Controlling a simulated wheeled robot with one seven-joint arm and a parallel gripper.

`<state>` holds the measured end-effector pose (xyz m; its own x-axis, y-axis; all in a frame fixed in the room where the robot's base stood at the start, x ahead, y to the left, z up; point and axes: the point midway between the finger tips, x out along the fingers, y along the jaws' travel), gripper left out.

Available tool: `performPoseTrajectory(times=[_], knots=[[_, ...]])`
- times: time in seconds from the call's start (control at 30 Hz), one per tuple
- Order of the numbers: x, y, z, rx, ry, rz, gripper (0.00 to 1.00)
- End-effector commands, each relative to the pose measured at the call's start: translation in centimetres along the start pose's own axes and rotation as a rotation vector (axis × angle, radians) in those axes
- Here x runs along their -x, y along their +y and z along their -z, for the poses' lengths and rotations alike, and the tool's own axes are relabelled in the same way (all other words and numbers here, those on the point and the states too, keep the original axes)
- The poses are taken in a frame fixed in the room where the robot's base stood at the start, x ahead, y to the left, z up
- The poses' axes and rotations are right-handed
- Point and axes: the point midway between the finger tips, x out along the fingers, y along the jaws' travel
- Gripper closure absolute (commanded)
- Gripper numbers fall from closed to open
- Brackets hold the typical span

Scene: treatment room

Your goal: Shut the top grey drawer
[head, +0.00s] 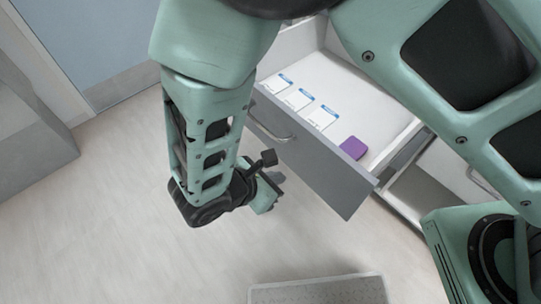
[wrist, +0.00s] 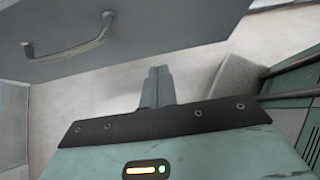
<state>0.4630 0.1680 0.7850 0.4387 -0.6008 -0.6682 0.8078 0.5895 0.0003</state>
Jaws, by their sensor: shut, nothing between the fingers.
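The top grey drawer (head: 312,158) is pulled well out of its white cabinet in the head view. It has a grey front with a curved metal handle (head: 268,129). Inside lie several white packets with blue edges (head: 298,99) and a purple item (head: 353,148). In the wrist view the drawer front (wrist: 130,32) fills the upper part, with the handle (wrist: 68,45) at upper left. My gripper (wrist: 157,74) is shut and empty, below the drawer front in that view. In the head view my gripper (head: 268,190) is in front of the drawer front, apart from the handle.
Below the open drawer is a shelf or lower part of the cabinet (head: 420,195). A grey block (head: 30,125) stands at the left, near a blue-grey door (head: 95,40). A light grey speckled slab (head: 320,290) is at the bottom.

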Motion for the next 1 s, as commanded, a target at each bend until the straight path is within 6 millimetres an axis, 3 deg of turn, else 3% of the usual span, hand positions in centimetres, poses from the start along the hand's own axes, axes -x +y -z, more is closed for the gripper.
performPoseTrajectory(times=[0.2, 0.4, 0.63, 1.0], knots=[[-4.7, -0.1, -0.1, 0.000, -0.002, 0.006, 1.00], [-7.4, -0.1, -1.6, -0.001, 0.000, 0.003, 1.00], [-8.7, -0.1, -2.7, -0.001, 0.000, 0.001, 1.00], [-8.8, 0.0, -2.8, -0.001, 0.001, 0.000, 1.00]])
